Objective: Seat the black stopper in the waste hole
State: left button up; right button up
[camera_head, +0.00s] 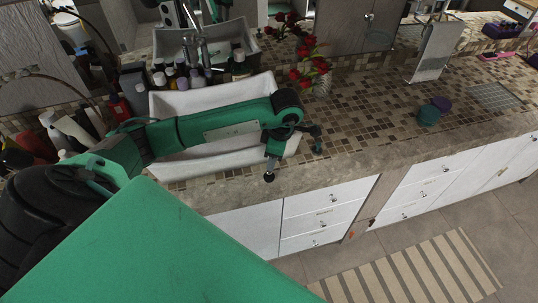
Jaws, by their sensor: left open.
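A white sink basin (180,103) is set in the tiled counter, with my left arm lying across it. My left gripper (294,162) is open, past the basin's right end and near the counter's front edge, its fingers spread apart. I see nothing held between them. I cannot make out the black stopper. The waste hole is not visible; my arm and the basin walls hide much of the basin floor. My right gripper is not in view.
The tiled counter between is mostly clear.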

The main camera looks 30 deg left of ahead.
aim_at(269, 174)
pick_arm(q)
jog(key=shift+f, duration=0.6)
jog(key=shift+s+a+f+p, duration=0.1)
jog(key=shift+f+p, duration=0.1)
jog(key=shift+p, duration=0.15)
jog(key=f+p, duration=0.1)
jog(key=f, duration=0.1)
jog(key=f+p, duration=0.1)
jog(key=f, duration=0.1)
jog(key=shift+s+a+p, duration=0.25)
jog(key=shift+p, duration=0.05)
jog(key=shift+f, duration=0.35)
grip_shut()
